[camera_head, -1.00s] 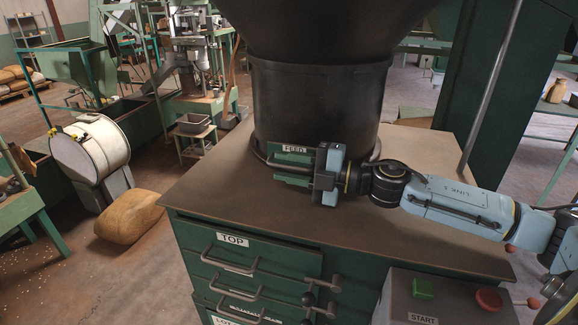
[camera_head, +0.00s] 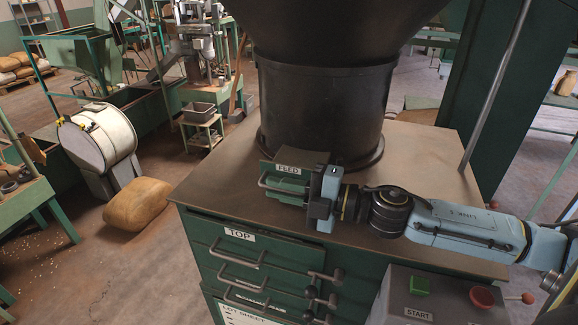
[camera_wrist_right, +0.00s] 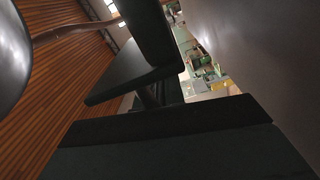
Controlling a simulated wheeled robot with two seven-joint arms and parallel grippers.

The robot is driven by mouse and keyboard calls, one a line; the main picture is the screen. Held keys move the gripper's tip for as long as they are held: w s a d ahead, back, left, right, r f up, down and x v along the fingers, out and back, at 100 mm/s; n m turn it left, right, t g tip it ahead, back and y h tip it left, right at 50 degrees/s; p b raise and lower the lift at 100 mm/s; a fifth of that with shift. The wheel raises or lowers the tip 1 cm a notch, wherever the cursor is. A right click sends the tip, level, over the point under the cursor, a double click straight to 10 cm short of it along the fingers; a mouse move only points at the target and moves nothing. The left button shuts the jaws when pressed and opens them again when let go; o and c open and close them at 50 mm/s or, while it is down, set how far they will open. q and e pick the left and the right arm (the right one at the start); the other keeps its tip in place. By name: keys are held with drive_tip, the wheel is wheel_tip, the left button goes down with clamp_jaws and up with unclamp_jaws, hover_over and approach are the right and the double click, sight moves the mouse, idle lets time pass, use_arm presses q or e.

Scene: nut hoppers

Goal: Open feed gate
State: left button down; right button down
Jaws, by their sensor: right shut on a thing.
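The feed gate (camera_head: 268,170) is a green slide with a white "FEED" label and a dark bar handle (camera_head: 270,187). It stands out from the foot of the black hopper (camera_head: 318,110), over the cabinet top. My right gripper (camera_head: 311,191) is shut on the feed gate's handle at its right end. The fingers hide that end of the handle. In the right wrist view, dark gripper parts (camera_wrist_right: 165,135) fill much of the picture and the grip itself is unclear. My left gripper is not in view.
The green cabinet (camera_head: 205,240) has several handled drawers, the upper one marked "TOP". A grey control box (camera_head: 450,300) with green and red buttons stands at the lower right. A thin post (camera_head: 495,90) rises behind my right arm. The cabinet top left of the gate is clear.

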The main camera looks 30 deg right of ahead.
drive_tip(key=shift+s+a+f, duration=0.15)
drive_tip(key=c, duration=1.5)
unclamp_jaws()
drive_tip(key=shift+b+v, duration=0.6)
drive_tip(key=shift+v, duration=6.1)
